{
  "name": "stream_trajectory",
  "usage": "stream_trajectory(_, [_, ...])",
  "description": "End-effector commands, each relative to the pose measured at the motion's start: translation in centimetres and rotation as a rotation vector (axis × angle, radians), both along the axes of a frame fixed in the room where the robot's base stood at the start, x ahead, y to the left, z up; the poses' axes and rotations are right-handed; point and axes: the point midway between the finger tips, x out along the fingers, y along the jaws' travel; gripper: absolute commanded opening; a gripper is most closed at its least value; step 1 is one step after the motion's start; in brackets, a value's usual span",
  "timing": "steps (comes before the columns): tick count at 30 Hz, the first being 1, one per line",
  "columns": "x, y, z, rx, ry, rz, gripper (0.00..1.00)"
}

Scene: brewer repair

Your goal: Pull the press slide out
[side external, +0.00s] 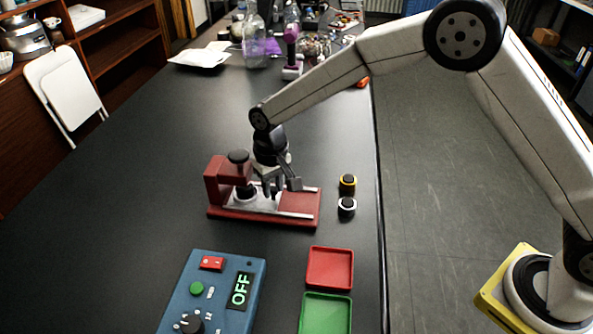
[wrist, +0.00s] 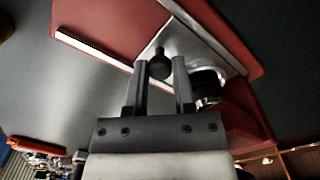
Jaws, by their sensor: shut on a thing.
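The red press (side external: 225,184) stands on the dark table, with a black-topped head over the left part of its red base. The press slide, a silver plate (wrist: 191,42), lies on the base between pale rails and carries a round silver-rimmed dark part (wrist: 208,80) in the wrist view. My gripper (side external: 271,190) is low over the slide, just right of the press head. In the wrist view its two fingers are shut on the slide's black knob (wrist: 160,66). The slide's left end is partly hidden under the press head.
A blue control box (side external: 222,277) reading OFF, a red tray (side external: 330,268) and a green tray (side external: 326,314) lie in front. The table left of the press is clear.

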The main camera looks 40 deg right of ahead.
Motion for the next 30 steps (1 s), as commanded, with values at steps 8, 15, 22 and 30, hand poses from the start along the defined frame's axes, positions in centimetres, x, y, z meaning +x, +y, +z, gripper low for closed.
stream_trajectory(8, [-2.0,-2.0,0.1,-0.002,0.003,-0.002,0.0])
stream_trajectory(15, [-4.1,-4.2,0.1,-0.004,0.004,-0.003,0.0])
stream_trajectory(22, [-5.9,-6.1,0.1,-0.004,0.003,-0.003,0.0])
stream_trajectory(30, [-6.5,-6.6,0.0,-0.006,0.005,-0.002,0.0])
